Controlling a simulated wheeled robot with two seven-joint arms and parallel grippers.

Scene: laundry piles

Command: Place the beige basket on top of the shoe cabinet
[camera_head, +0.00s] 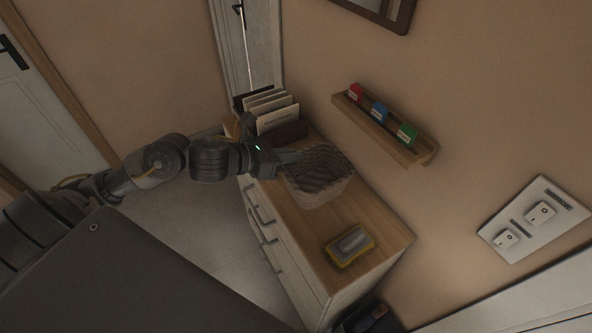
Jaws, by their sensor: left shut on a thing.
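The beige basket (318,180), a woven one that looks brownish in this light, is over the wooden top of the shoe cabinet (384,236), near its middle. It looks slightly tilted, and I cannot tell whether its base touches the top. My left gripper (284,160) reaches in from the left and is shut on the basket's near left rim. The fingertips are partly hidden against the basket. The cabinet has a white front with dark handles. My right gripper is not in view.
A holder with upright envelopes (272,112) stands at the cabinet's far end. A yellow-edged grey item (349,245) lies on the near end. A wall shelf (385,124) with red, blue and green blocks hangs above. A switch panel (533,217) is at right.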

